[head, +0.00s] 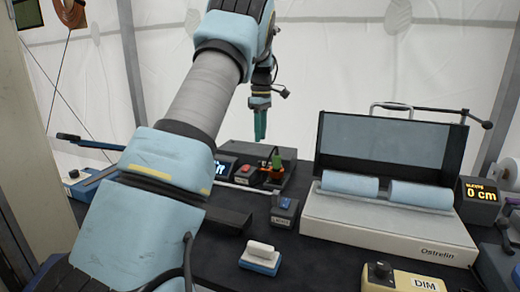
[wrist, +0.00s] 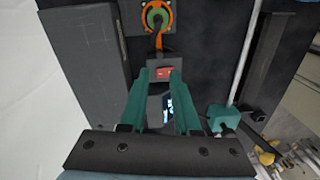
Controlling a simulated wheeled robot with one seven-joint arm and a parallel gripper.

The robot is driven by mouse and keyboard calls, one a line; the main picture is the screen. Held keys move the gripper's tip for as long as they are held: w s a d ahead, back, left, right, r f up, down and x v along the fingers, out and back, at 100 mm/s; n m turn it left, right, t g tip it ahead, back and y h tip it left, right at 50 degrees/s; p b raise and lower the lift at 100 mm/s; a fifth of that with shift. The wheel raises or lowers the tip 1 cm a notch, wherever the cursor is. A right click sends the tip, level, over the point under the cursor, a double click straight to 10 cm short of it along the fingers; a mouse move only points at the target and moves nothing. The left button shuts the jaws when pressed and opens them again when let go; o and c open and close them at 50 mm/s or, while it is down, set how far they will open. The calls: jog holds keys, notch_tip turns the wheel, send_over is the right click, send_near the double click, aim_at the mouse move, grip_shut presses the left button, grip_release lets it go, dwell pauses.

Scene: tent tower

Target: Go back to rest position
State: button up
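My gripper (head: 260,125) hangs fingers down above the back of the dark table in the head view. In the wrist view its two teal fingers (wrist: 159,78) stand apart with nothing between them. A small grey box with a red button (wrist: 163,73) shows beyond the fingertips. The same box (head: 246,171) is below the gripper in the head view. An orange and green round fitting (wrist: 157,16) with a cable is beyond it. My arm crosses the left half of the head view and hides part of the table.
A blue-and-white block (head: 261,257), a small switch box (head: 284,210) and a DIM box (head: 400,277) are in front. White tent wall is behind.

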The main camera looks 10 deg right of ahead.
jog(key=shift+r, duration=0.6)
jog(key=s+a+f+m, duration=0.3)
jog(key=s+a, duration=0.3)
jog(key=s, duration=0.4)
jog(key=s+a+f+m+t, duration=0.1)
jog(key=s+a+f+m, duration=0.2)
jog(key=s, duration=0.7)
jog(key=s+a+f+m+t, duration=0.1)
jog(key=s+a+f+m, duration=0.2)
jog(key=s+a, duration=0.6)
jog(key=s+m, duration=0.1)
jog(key=m, duration=0.1)
jog(key=shift+s+a+m, duration=0.2)
jog(key=shift+a+m, duration=0.05)
jog(key=shift+m, duration=0.15)
